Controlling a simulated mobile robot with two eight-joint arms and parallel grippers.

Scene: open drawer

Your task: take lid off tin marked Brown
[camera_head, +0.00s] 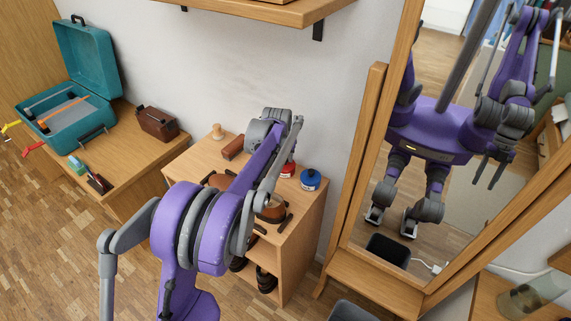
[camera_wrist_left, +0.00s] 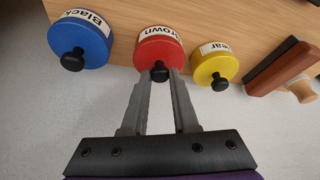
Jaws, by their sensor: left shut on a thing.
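A round red tin (camera_wrist_left: 160,46) with a white label reading "Brown" stands in the middle of the left wrist view. Its lid has a black knob (camera_wrist_left: 159,74). My left gripper (camera_wrist_left: 161,76) has its two fingers closed around this knob. The red tin also shows in the head view (camera_head: 288,170), partly covered by my left arm, on top of a small wooden cabinet (camera_head: 303,201). My left fingertips are hidden there behind the wrist. My right gripper does not show directly.
A blue tin (camera_wrist_left: 80,38) marked "Black" and a yellow tin (camera_wrist_left: 216,66) flank the red one. A wooden-handled brush (camera_wrist_left: 288,66) lies beside the yellow tin. A tall mirror (camera_head: 374,215) stands right of the cabinet, reflecting me. A shelf (camera_head: 270,10) hangs above.

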